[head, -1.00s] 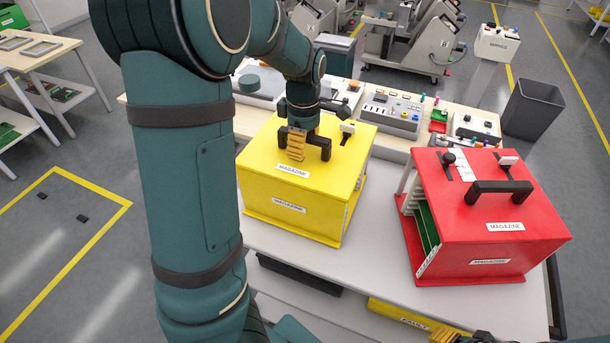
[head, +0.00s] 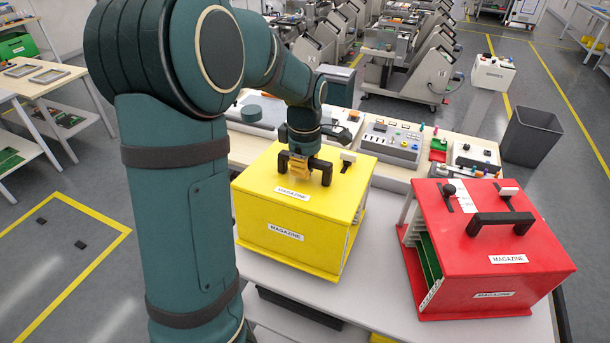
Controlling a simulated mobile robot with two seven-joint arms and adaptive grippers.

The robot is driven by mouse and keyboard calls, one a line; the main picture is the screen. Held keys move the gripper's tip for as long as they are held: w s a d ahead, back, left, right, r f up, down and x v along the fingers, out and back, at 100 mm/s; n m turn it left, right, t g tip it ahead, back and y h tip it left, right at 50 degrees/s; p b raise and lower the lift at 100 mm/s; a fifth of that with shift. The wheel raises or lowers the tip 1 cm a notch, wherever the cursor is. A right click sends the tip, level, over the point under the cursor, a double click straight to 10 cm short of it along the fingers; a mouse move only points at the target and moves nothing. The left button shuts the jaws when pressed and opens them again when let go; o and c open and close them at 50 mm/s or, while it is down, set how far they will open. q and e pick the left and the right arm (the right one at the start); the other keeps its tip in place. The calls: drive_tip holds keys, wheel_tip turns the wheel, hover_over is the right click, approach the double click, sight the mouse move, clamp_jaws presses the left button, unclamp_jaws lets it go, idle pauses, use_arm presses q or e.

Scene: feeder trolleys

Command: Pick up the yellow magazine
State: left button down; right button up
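The yellow magazine (head: 283,225), a box with a black handle (head: 322,171) on its lid, stands upright on the white table on the left of the red magazine. My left gripper (head: 300,171) points down at the handle from above. Its orange fingers sit at the middle of the handle bar and look closed on it; the far finger is hidden. The magazine's base still rests on the tabletop. My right gripper is not in view.
The red magazine (head: 487,236) stands close by on the right of the same white table (head: 377,285). Behind are a bench with a control box (head: 392,143) and small parts, and a dark bin (head: 530,136). Open floor lies at the left.

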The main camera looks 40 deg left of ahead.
use_arm(q)
wheel_tip(320, 180, up, 26)
drive_tip(key=p, duration=0.1)
drive_tip(key=shift+r, duration=0.2)
idle(0.4)
wheel_tip(320, 180, up, 7)
idle(1.1)
drive_tip(key=s+d+b, duration=0.2)
drive_tip(key=s+d, duration=0.7)
drive_tip(key=s, duration=0.2)
drive_tip(key=shift+s+d, duration=0.25)
drive_tip(key=shift+d, duration=0.1)
idle(1.2)
